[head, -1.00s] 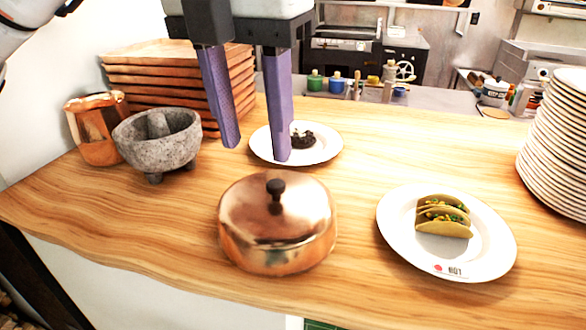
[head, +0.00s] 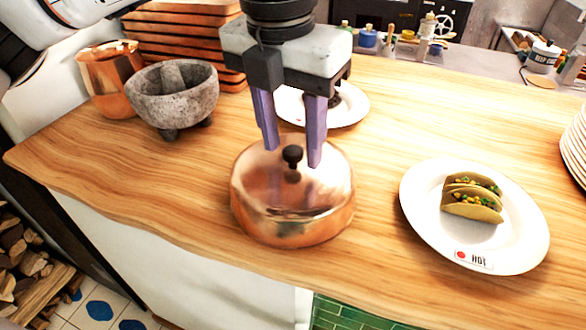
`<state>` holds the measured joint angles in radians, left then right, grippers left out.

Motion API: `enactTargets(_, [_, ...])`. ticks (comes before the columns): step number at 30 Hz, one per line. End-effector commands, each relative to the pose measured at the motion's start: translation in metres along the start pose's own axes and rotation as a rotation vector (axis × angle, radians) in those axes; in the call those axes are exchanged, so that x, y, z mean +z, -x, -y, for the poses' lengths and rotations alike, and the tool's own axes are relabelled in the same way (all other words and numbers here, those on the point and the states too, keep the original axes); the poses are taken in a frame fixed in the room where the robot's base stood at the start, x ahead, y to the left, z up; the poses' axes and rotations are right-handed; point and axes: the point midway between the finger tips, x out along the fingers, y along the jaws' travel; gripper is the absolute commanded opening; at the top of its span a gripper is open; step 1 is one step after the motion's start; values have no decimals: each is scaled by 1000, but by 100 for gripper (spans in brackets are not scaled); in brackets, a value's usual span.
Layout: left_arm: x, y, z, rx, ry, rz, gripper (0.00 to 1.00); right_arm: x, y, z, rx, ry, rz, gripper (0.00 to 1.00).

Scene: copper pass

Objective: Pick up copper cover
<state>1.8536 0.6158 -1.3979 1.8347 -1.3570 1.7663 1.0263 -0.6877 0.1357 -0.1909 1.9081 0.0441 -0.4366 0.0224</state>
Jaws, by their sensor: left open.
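The copper cover (head: 290,205) is a shiny round dome with a dark knob (head: 292,155) on top. It sits on the wooden counter near the front edge. My left gripper (head: 293,158) is open and points down over the cover. Its two purple fingers appear on either side of the knob in the picture, with the tips near the knob's height. I cannot tell whether they touch the cover. Nothing is between the fingers except the knob's outline. My right gripper is not in view.
A white plate with tacos (head: 472,202) stands right of the cover. Another white plate (head: 350,112) is behind the gripper. A stone mortar (head: 172,98), a copper pitcher (head: 108,80) and stacked wooden trays (head: 180,40) stand at the left. A plate stack (head: 576,150) is at the right edge.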

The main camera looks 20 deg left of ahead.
Motion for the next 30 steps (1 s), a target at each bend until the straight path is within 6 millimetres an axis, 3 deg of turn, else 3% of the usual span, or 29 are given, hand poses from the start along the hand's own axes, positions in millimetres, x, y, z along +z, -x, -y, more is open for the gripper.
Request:
enactTargets(8, [0,-6,0,-1,0,0,44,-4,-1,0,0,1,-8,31])
enactTargets(16, [0,-6,0,-1,0,1,2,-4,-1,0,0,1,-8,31])
enactTargets(17, [0,-6,0,-1,0,1,0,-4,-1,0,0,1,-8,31])
enactTargets(25, [1,-3,0,-1,0,3,0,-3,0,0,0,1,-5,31])
enactTargets(30, [4,19,0,-2,2,6,0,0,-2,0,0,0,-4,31])
